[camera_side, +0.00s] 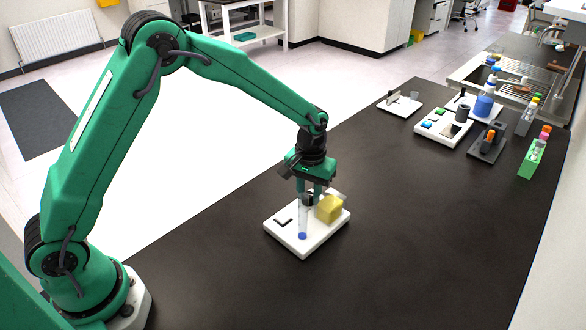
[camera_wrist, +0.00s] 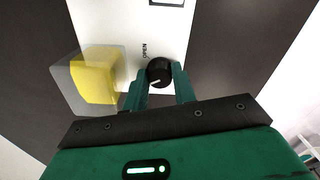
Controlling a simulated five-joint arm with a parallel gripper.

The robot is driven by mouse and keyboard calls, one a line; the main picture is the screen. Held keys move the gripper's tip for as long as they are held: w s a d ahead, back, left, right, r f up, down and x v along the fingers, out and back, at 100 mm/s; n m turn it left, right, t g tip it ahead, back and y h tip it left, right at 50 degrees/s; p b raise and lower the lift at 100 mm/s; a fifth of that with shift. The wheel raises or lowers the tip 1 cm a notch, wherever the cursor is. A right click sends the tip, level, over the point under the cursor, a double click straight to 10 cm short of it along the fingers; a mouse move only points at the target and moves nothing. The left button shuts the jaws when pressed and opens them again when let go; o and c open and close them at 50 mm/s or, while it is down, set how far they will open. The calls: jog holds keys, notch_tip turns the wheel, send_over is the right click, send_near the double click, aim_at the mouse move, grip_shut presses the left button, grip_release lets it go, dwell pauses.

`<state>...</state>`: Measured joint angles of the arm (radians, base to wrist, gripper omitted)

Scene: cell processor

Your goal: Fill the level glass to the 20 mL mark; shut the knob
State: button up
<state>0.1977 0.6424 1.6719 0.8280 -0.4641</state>
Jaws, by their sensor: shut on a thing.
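My gripper (camera_side: 309,196) points down over the white base plate (camera_side: 283,240). In the wrist view its two fingers (camera_wrist: 161,88) are shut on the round black knob (camera_wrist: 160,70). A short white mark on the knob points to the lower left. The word OPEN is printed on the plate left of the knob. The clear upright level glass (camera_side: 303,221) stands in front of the fingers in the side view, with blue at its foot. Its marks and liquid level are too small to read. A clear box holding yellow (camera_side: 329,208) sits beside it, also in the wrist view (camera_wrist: 97,76).
A small dark-edged plate (camera_side: 284,220) lies on the base's left part. Further back stand white trays (camera_side: 434,137) with small items, a dark rack (camera_side: 487,146) and a green rack (camera_side: 531,160). The dark bench around the base is clear.

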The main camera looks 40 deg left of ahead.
jog(key=m, duration=1.2)
jog(key=shift+r, duration=0.1)
jog(key=shift+m, duration=0.3)
jog(key=o, duration=0.7)
jog(key=shift+r, duration=3.85)
